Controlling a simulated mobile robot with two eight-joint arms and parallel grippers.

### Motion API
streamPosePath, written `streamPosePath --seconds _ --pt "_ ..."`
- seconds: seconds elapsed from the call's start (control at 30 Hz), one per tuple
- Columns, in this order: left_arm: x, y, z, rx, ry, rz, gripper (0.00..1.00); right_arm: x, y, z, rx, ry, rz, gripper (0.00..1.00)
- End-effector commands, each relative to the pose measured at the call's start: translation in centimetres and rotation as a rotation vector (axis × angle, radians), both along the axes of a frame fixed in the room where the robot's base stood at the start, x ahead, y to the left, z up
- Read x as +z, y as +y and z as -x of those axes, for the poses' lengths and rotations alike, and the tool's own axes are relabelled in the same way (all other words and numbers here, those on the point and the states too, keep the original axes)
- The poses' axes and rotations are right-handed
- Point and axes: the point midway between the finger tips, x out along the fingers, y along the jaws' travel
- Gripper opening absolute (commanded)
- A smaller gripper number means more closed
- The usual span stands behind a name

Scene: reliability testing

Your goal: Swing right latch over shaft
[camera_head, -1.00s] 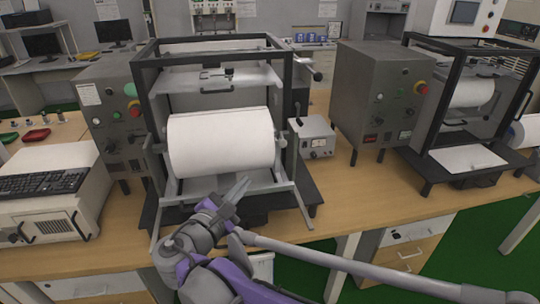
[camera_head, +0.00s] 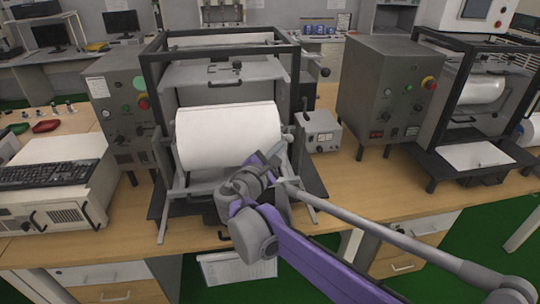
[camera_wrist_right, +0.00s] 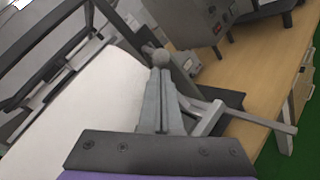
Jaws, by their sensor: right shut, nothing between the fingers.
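The large white roll (camera_head: 228,138) lies across the black-framed machine on its shaft. It also fills the left of the right wrist view (camera_wrist_right: 95,95). My right gripper (camera_head: 283,148) is at the roll's right end, its fingers partly hidden in the head view. In the right wrist view its fingers (camera_wrist_right: 161,85) are shut and empty, pointing at a round grey knob (camera_wrist_right: 160,57) by the roll's end. I cannot tell whether they touch it. The right latch and shaft end are not clearly distinguishable. My left gripper is not in view.
A grey bar with a crosspiece (camera_wrist_right: 212,118) sticks out right of my fingers. A small instrument box (camera_head: 318,132) stands right of the machine, with a control cabinet (camera_head: 385,95) beyond. A keyboard (camera_head: 48,173) lies at left. Bare bench (camera_head: 350,185) shows at front right.

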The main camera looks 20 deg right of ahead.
Motion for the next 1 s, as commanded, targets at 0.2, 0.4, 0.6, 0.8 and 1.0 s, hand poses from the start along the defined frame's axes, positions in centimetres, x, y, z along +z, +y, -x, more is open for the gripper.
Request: streamPosePath --seconds 0.2,0.4,0.6,0.8,1.0 --pt "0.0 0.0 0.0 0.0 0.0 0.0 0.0 0.1 -0.2 0.0 0.0 0.0 0.0 0.0" --pt "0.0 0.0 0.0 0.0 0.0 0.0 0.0 0.1 -0.2 0.0 0.0 0.002 0.0 0.0" --pt "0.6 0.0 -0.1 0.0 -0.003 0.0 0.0 0.6 -0.2 -0.1 0.0 0.034 -0.008 0.0" --pt "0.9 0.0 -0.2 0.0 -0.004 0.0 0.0 0.8 -0.2 -0.1 0.0 0.065 -0.015 0.0" --pt "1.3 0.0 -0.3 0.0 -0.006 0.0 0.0 1.1 -0.2 -0.2 0.0 0.095 -0.023 0.0"
